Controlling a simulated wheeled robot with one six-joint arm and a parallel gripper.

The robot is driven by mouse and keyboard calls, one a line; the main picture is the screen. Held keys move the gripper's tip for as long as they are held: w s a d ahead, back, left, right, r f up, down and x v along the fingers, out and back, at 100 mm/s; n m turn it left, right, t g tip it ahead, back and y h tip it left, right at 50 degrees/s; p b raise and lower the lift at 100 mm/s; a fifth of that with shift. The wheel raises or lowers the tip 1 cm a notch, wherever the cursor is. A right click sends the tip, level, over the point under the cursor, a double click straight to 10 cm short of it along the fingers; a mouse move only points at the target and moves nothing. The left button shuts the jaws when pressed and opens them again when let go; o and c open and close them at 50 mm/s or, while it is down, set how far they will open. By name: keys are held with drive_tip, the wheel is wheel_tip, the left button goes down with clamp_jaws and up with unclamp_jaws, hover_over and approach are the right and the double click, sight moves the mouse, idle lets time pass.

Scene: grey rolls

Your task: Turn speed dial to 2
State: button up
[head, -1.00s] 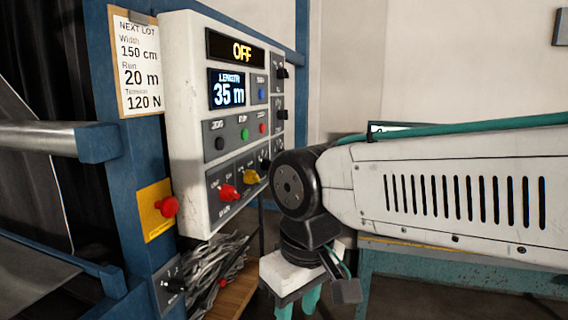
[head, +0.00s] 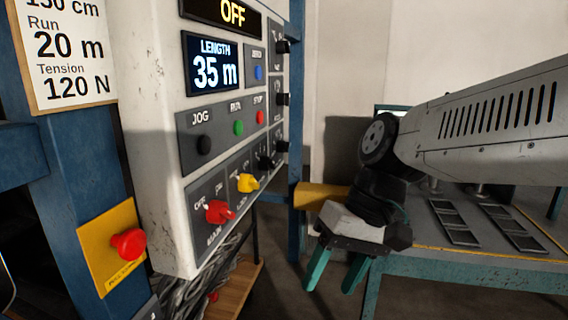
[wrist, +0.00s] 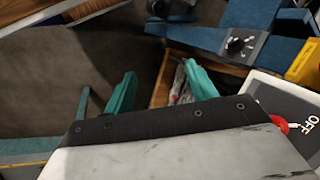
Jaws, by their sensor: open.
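A white control box with a grey front panel (head: 160,170) carries a red rotary knob (head: 220,212), a yellow knob (head: 247,183) and a black knob (head: 266,162) along its lower row. More black knobs (head: 283,98) stick out on its right part. A dial with tick marks (wrist: 237,44) on a blue beam shows in the wrist view. I cannot read which dial is for speed. My gripper (head: 331,285) hangs open and empty, right of and below the box, apart from every knob. Its teal fingers (wrist: 160,72) point away over the floor in the wrist view.
The top display (head: 232,13) reads OFF and the length screen (head: 212,64) reads 35 m. A red emergency button (head: 128,244) stands on a yellow plate at left. A paper sheet (head: 65,50) hangs on the blue post. A teal bench (head: 420,268) stands behind my arm.

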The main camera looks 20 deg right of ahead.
drive_tip(key=w+a+r+m+y, duration=0.1)
drive_tip(key=w+a+r+y, duration=0.1)
drive_tip(key=w+y, duration=0.5)
drive_tip(key=m+t+y, duration=0.3)
drive_tip(key=m+t, duration=0.2)
drive_tip(key=t, duration=0.6)
approach(274, 164)
drive_tip(key=x, duration=1)
drive_tip(key=shift+w+d+f, duration=0.1)
drive_tip(key=shift+d, duration=0.05)
drive_tip(key=c, duration=1)
